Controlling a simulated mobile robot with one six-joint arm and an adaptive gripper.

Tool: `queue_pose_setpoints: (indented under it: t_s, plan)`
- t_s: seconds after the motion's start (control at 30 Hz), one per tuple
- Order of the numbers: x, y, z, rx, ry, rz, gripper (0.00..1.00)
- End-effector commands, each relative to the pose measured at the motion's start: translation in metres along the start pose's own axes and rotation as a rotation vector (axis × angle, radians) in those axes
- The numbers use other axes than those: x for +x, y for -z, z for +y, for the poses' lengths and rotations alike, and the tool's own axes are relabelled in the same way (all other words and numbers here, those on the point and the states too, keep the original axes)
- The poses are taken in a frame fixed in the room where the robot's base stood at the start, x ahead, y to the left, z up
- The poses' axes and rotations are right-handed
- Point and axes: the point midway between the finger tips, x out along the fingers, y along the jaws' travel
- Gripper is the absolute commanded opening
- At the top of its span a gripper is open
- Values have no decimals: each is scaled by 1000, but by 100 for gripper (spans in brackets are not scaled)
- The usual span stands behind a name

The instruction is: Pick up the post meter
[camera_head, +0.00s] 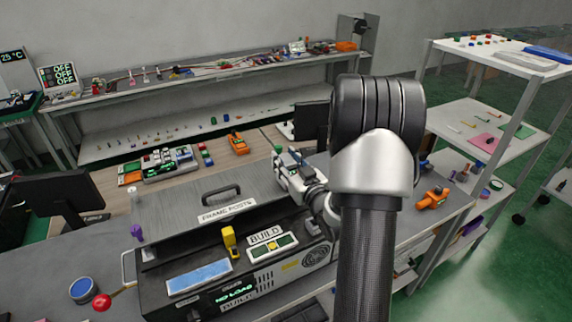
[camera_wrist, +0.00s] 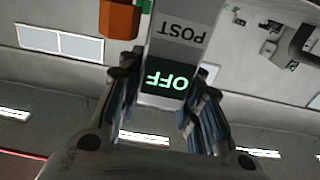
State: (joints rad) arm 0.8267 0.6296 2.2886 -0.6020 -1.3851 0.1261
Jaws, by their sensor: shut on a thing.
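The post meter (camera_wrist: 178,40) is a grey box with a "POST" label and a dark green screen reading "OFF", both upside down in the wrist view. My gripper (camera_wrist: 163,92) is shut on it, with a blue-grey finger pad on each side. In the head view my gripper (camera_head: 290,164) is over the bench, just right of the grey "FRAME POSTS" lid. The meter is too small and too covered there to make out clearly.
The lid (camera_head: 190,200) has a dark handle. Below it is a dark "BUILD" machine (camera_head: 240,280) with a yellow switch (camera_head: 230,240). A red ball-ended lever (camera_head: 102,301) is at lower left. A dark monitor (camera_head: 311,120) stands behind my gripper. An orange part (camera_head: 432,198) lies to the right.

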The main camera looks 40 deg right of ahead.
Motion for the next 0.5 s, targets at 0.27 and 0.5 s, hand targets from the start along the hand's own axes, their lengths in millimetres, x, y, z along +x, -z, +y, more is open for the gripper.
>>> queue_pose_setpoints:
  t_s: [0.27, 0.5]
  plan:
    - [0, 49, 0, -5, 0, 8, 0]
    - [0, 113, 0, -6, 0, 10, 0]
